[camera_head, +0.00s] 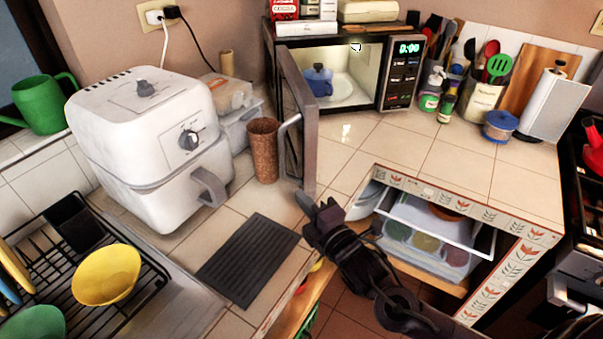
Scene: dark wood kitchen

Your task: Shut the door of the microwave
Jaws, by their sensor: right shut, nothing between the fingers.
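The microwave (398,72) stands on the counter at the back, its display lit green and its inside lit. Its door (307,125) is swung wide open on the left side and points toward me, with a curved handle (284,150) on its left face. My left gripper is not in view.
A brown cup (264,150) stands just left of the door, near the white air fryer (150,135). A dark ridged mat (248,260) lies on the near counter. Below the right counter is an open cabinet (430,235) with containers. Counter right of the door is clear.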

